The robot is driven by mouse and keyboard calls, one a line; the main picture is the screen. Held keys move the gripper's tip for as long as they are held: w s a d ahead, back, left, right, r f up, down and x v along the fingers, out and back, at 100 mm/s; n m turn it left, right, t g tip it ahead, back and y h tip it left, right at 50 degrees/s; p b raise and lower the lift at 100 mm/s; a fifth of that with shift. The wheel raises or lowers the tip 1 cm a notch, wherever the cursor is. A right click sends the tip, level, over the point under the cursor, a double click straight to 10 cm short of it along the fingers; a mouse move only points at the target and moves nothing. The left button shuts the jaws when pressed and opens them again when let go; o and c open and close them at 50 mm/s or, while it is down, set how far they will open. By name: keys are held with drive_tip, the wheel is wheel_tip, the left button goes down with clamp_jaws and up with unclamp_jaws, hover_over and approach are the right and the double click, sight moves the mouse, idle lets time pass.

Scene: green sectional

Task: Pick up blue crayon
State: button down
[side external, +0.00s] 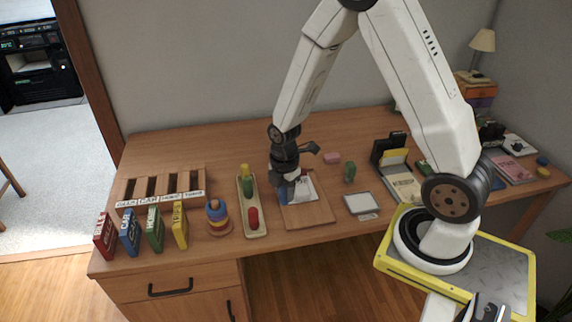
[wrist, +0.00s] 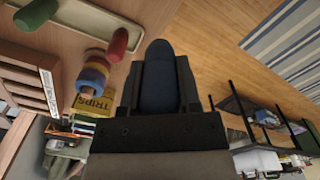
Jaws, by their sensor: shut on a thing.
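The blue crayon (wrist: 158,78) is a thick, dark blue piece with a rounded end, held between the two dark fingers in the wrist view. My gripper (wrist: 160,92) is shut on it. In the side view, my gripper (side external: 285,186) points down over the left part of a wooden board (side external: 312,215). A bit of the crayon's blue (side external: 283,198) shows below the fingers there, mostly hidden. I cannot tell whether it touches the board.
A wooden tray (side external: 263,233) with yellow, green and red pieces stands close left of my gripper. A ring stacker (side external: 218,217) and several coloured boxes stand farther left. A green piece (side external: 350,171), a pink block (side external: 332,158) and a grey-screened frame (side external: 363,203) lie to the right.

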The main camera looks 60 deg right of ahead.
drive_tip(key=shift+s+r, duration=0.15)
drive_tip(key=shift+s, duration=0.15)
drive_tip(key=shift+w, duration=0.1)
idle(0.5)
drive_tip(key=shift+w+d+n, duration=0.4)
drive_tip(key=shift+d, duration=0.05)
drive_tip(key=w+d+f+n, duration=0.2)
drive_tip(key=w+d+n, duration=0.1)
drive_tip(key=d, duration=0.3)
drive_tip(key=w+d+f+n, duration=0.2)
drive_tip(key=w+d+n, duration=0.2)
drive_tip(key=d+n, duration=0.1)
drive_tip(key=shift+d, duration=0.75)
